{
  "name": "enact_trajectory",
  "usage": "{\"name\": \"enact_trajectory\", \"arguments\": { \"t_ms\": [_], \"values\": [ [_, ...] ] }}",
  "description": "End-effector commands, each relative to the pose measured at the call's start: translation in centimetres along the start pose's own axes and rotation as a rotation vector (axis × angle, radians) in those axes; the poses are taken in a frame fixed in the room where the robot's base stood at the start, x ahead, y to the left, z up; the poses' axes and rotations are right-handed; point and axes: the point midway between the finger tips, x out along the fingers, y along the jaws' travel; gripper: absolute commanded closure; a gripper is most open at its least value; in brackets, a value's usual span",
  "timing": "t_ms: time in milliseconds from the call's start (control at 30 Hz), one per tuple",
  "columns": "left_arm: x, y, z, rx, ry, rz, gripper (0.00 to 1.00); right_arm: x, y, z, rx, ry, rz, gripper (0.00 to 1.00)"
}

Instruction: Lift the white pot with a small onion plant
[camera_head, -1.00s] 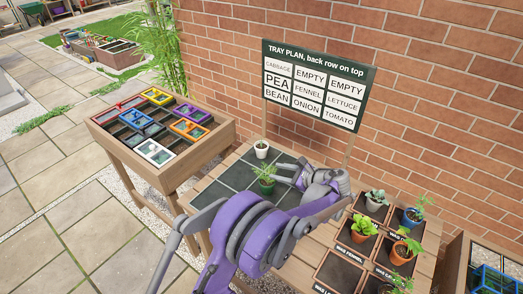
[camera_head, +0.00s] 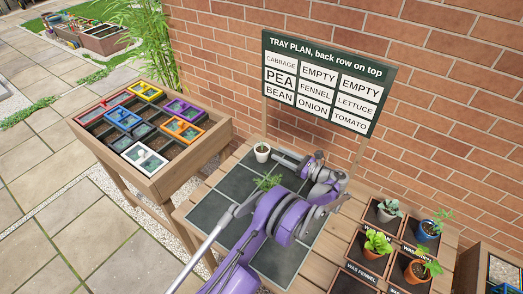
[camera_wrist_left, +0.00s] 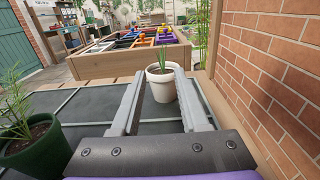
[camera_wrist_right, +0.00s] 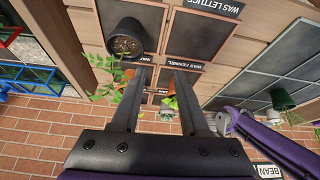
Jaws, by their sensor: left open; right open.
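The white pot (camera_head: 262,154) with a small green onion shoot stands upright at the back corner of the dark tiled tray (camera_head: 213,207). In the left wrist view the white pot (camera_wrist_left: 162,88) shows between the tips of my left gripper (camera_wrist_left: 157,75), with its onion plant (camera_wrist_left: 162,58) rising above the rim. My left gripper (camera_head: 276,158) is open, level with the pot and just right of it in the head view; I cannot tell whether a finger touches it. My right gripper (camera_wrist_right: 159,75) is open and empty, seen only in the right wrist view.
A green pot (camera_wrist_left: 36,145) with a feathery plant stands close by on the tray; my arm hides most of it in the head view. The brick wall (camera_wrist_left: 275,75) is near on the right. A sign (camera_head: 322,82), a crate bench (camera_head: 150,130) and several potted plants (camera_head: 378,243) surround the tray.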

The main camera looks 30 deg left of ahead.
Motion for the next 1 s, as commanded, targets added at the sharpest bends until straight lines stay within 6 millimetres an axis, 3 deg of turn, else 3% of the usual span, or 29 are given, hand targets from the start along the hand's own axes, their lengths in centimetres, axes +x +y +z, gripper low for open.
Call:
{"name": "enact_trajectory", "arguments": {
  "t_ms": [200, 367, 633, 933, 1000],
  "values": [
    [3.5, 0.0, 0.2, -0.002, 0.0, 0.003, 0.55, -0.7, 0.0, -0.7, 0.0, 0.006, 0.0, 0.56],
    [4.6, -0.1, 0.2, -0.002, 0.001, 0.0, 0.55, -1.0, 0.0, -1.0, 0.0, 0.009, 0.0, 0.56],
    [8.4, -0.5, 0.6, -0.004, 0.0, 0.003, 0.55, -2.4, 0.0, -2.6, 0.0, 0.022, 0.0, 0.56],
    [9.2, -0.4, 0.2, -0.001, 0.001, 0.0, 0.55, -2.4, 0.0, -2.6, 0.0, 0.023, 0.0, 0.56],
    [9.2, -0.4, 0.2, -0.001, 0.001, 0.0, 0.68, -2.4, 0.0, -2.6, 0.0, 0.023, 0.0, 0.56]
  ]
}}
